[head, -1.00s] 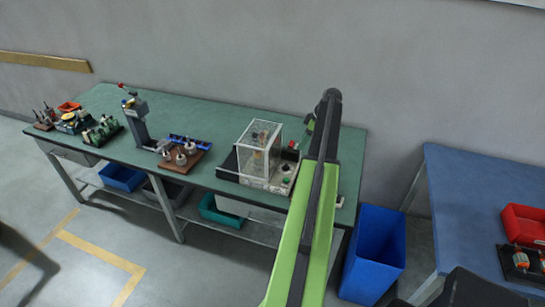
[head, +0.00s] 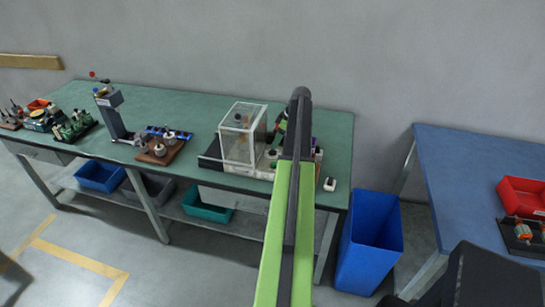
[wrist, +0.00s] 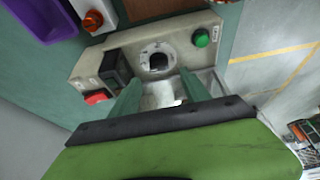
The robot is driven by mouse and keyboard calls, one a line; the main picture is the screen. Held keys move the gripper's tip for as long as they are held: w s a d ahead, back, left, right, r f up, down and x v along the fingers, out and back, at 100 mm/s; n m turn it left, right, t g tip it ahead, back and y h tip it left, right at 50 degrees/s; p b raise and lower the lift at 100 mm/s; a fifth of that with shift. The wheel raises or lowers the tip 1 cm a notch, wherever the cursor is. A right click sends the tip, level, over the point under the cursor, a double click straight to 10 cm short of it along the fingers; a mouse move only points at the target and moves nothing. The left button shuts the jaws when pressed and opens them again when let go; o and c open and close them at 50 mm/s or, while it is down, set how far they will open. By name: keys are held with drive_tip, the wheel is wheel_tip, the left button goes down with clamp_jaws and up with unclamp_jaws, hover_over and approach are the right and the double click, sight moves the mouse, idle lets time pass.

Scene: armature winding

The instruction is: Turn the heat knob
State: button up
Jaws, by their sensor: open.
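In the wrist view the heat knob (wrist: 159,63) is a black round knob in a pale dial ring on a beige control panel (wrist: 180,38). My gripper (wrist: 160,88) is open, its two green fingers apart. The fingertips appear just short of the dial, one toward each side of it; I cannot tell whether they touch the panel. In the head view the panel belongs to the unit with the clear box (head: 240,136); my arm hides much of the panel and the knob.
A green button (wrist: 202,38), a dark display (wrist: 115,68) and a red switch (wrist: 97,98) flank the knob. An orange lamp (wrist: 92,20) and a purple bin (wrist: 42,14) lie beyond. A blue bin (head: 370,242) stands right of the green bench (head: 200,103).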

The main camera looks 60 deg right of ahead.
sight(273, 151)
drive_tip(key=b+x, duration=0.3)
drive_tip(key=x, duration=0.2)
drive_tip(key=shift+f, duration=0.15)
clamp_jaws()
